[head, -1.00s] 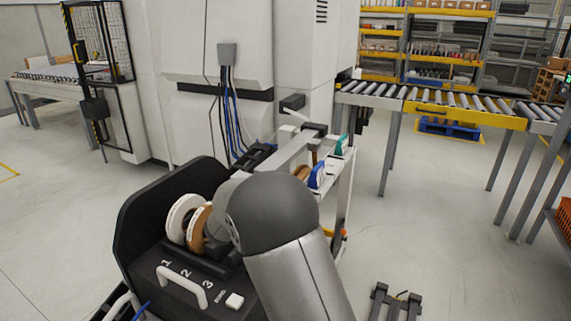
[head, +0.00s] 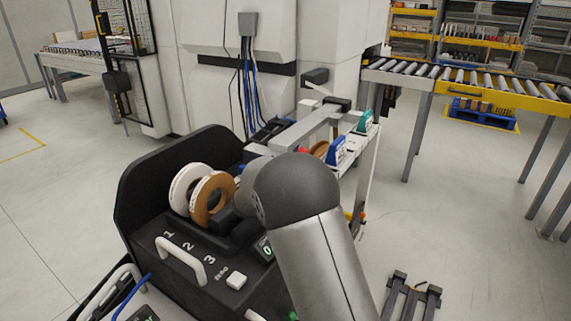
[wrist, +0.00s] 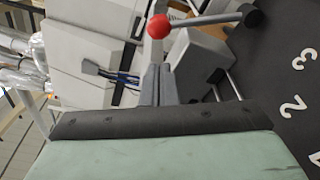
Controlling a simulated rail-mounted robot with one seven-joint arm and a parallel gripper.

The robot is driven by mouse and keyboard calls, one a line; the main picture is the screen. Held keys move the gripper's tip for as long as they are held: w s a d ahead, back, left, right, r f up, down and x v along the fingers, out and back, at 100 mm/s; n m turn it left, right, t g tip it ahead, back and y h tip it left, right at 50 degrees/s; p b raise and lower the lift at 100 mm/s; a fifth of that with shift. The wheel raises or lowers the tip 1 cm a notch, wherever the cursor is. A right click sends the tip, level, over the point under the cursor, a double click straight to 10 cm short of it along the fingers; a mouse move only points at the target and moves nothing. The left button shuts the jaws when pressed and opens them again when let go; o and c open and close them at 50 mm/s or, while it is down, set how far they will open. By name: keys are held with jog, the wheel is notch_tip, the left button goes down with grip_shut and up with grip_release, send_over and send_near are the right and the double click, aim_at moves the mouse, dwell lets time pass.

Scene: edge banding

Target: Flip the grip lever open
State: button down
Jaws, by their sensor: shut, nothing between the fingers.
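The grip lever shows in the wrist view as a metal rod with a red ball knob (wrist: 159,26) at its left end. The rod runs right to a dark pivot (wrist: 251,15). My gripper (wrist: 157,68) is in the wrist view with its two grey fingers shut together and nothing between them. The fingertips lie just below the red knob in the picture. A gap shows between them and the knob, but the depth is hard to judge. In the head view my arm hides my gripper, and the lever cannot be made out clearly.
A black station (head: 146,190) numbered 1, 2, 3 holds a white roll (head: 187,187) and a brown roll (head: 212,198). A white handle (head: 180,262) stands on its front. A white machine (head: 215,100) and a roller conveyor (head: 480,92) are behind.

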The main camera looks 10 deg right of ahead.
jog(key=p+x, duration=0.1)
jog(key=x, duration=0.7)
jog(key=shift+d+f, duration=0.1)
jog(key=shift+d, duration=0.05)
jog(key=shift+b, duration=0.95)
